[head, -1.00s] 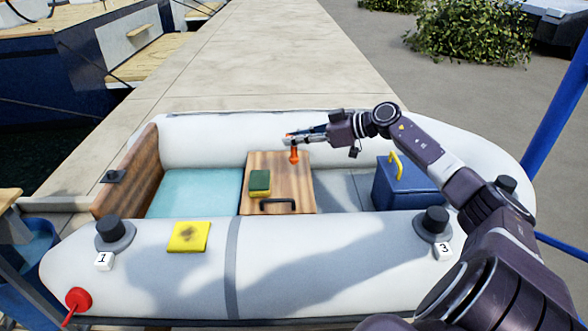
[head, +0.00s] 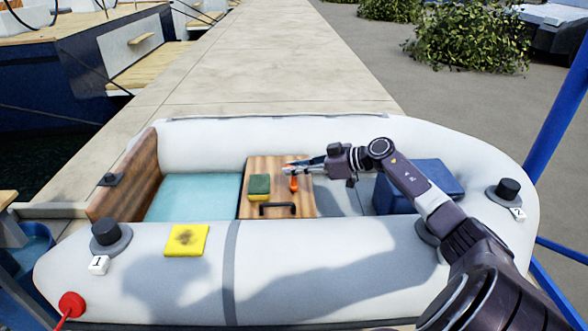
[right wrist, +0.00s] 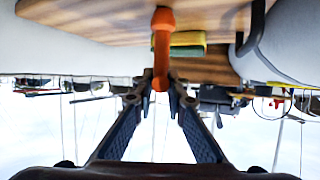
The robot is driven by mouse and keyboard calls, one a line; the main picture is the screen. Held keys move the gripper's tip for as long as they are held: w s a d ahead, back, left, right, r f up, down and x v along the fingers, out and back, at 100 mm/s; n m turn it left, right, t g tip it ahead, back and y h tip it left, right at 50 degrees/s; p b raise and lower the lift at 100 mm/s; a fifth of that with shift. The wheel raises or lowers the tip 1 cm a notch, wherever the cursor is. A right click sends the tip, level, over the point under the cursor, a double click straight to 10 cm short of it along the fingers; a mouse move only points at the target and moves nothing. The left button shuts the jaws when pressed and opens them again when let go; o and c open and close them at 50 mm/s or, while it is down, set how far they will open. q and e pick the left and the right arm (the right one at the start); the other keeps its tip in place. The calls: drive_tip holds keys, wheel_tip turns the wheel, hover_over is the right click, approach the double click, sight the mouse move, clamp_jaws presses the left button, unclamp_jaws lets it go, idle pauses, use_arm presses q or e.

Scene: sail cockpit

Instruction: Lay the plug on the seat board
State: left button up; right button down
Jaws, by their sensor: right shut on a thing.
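The orange plug (head: 294,185) is in my right gripper (head: 288,168), which is shut on its upper part. The plug hangs about upright over the right part of the wooden seat board (head: 262,163). In the right wrist view the plug (right wrist: 162,38) stands out from between the fingertips (right wrist: 160,92) towards the board (right wrist: 100,25). I cannot tell whether its end touches the board. My left gripper is not in view.
A green and yellow sponge (head: 259,186) lies on the board left of the plug. A black handle (head: 277,208) is at the board's near edge. A blue box (head: 432,182) stands right, partly behind my arm. A yellow patch (head: 186,240) is on the near tube.

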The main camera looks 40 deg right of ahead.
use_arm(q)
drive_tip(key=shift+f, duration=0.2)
use_arm(e)
drive_tip(key=shift+f, duration=0.15)
drive_tip(key=c, duration=1.9)
unclamp_jaws()
drive_tip(key=shift+c, duration=0.2)
drive_tip(key=shift+s+d+r, duration=0.1)
drive_tip(key=shift+r, duration=0.1)
drive_tip(key=shift+s+d+r, duration=0.1)
drive_tip(key=shift+s+d, duration=0.1)
drive_tip(key=shift+s, duration=0.1)
use_arm(q)
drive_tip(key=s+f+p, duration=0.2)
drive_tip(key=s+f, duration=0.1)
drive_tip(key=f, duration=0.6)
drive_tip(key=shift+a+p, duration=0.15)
drive_tip(key=shift+p, duration=0.25)
use_arm(e)
drive_tip(key=v, duration=1.1)
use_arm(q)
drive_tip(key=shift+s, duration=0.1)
